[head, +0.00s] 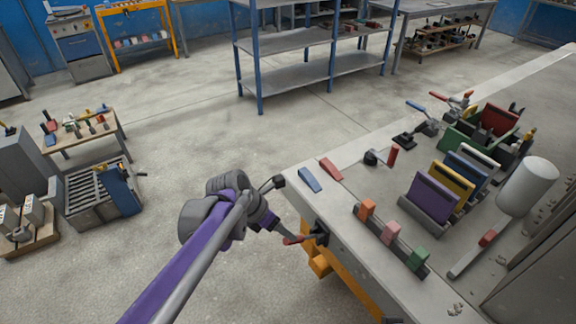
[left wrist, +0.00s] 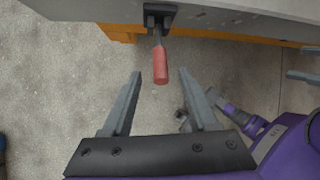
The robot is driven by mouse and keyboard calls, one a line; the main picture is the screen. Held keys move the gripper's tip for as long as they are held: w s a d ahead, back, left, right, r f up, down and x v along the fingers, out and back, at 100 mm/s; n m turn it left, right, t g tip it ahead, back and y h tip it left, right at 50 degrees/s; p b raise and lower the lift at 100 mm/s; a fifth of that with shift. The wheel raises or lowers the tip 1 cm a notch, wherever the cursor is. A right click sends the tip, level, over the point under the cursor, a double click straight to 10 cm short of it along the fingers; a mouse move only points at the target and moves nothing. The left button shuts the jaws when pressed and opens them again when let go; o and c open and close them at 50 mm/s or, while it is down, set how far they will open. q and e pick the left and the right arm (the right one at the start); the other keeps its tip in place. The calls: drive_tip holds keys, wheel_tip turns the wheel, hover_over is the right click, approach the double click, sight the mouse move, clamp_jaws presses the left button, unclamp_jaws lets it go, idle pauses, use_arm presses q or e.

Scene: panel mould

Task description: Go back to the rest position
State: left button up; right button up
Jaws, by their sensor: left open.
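My left gripper (head: 266,214) is beside the near left corner of the grey workbench (head: 340,215), at the end of my purple arm. In the left wrist view its two grey fingers (left wrist: 159,75) are spread apart with nothing gripped. A red handle (left wrist: 161,66) on a black bracket (left wrist: 160,16) at the bench edge lies between and just beyond the fingertips. I cannot tell whether they touch it. The red handle (head: 292,240) also shows in the head view. My right gripper is in neither view.
The bench carries a blue wedge (head: 310,179), a red wedge (head: 331,170), a row of coloured blocks (head: 391,232), upright panels (head: 433,196) and a white cylinder (head: 528,186). A low wooden table (head: 70,149) stands at left. Bare floor (head: 200,120) lies beyond my arm.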

use_arm(q)
drive_tip(key=s+a+r+m+t+y+p, duration=0.1)
drive_tip(key=s+a+m, duration=0.3)
drive_tip(key=m, duration=0.5)
drive_tip(key=s+a+r+m+t+y+p, duration=0.1)
drive_tip(key=s+a+m+p, duration=0.3)
drive_tip(key=s+m, duration=0.5)
drive_tip(key=s+a+r+m+y+p, duration=0.2)
drive_tip(key=s+a+m+y+p, duration=0.1)
drive_tip(key=s+a+m, duration=0.2)
drive_tip(key=shift+s+a+r+m+t, duration=0.35)
drive_tip(key=shift+s+m, duration=0.8)
drive_tip(key=shift+m, duration=0.75)
drive_tip(key=shift+d, duration=0.1)
